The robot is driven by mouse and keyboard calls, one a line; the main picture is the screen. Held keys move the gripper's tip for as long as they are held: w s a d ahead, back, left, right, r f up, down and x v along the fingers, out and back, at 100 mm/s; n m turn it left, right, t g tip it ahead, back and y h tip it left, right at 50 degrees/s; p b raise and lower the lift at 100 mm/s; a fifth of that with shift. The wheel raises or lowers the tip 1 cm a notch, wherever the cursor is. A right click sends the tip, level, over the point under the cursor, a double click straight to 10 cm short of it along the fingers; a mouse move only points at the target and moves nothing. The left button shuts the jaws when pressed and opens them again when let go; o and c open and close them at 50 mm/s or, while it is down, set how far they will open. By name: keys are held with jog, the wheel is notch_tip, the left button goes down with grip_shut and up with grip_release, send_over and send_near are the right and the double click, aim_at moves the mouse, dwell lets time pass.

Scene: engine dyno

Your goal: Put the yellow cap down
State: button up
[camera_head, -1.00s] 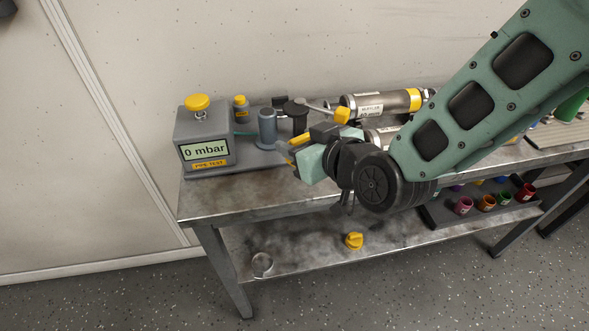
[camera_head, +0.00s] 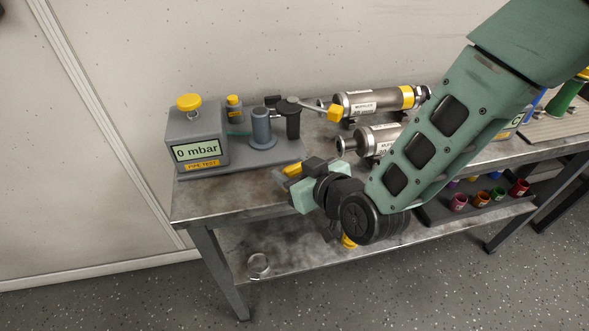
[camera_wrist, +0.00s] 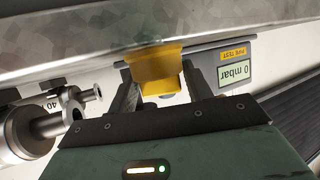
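My gripper (camera_head: 291,174) is low over the bench top, near its front edge and right of the pressure tester. It is shut on the yellow cap (camera_wrist: 157,68), which sits between the two fingers in the wrist view; the cap also shows as a small yellow patch in the head view (camera_head: 292,169). The bench top (camera_head: 240,195) is close to the cap, but I cannot tell whether they touch. Another yellow cap (camera_head: 348,242) lies on the lower shelf, mostly hidden behind my arm.
The pressure tester (camera_head: 195,150) reads 0 mbar and has a yellow knob. Two metal cylinders (camera_head: 372,102) lie behind my gripper. A metal ring (camera_head: 258,265) lies on the lower shelf. The bench's front left is clear.

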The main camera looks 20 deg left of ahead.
jog(key=o, duration=0.4)
jog(key=shift+c, duration=0.2)
jog(key=shift+r, duration=0.15)
jog(key=p+v, duration=0.2)
jog(key=v, duration=1)
jog(key=shift+r, duration=0.1)
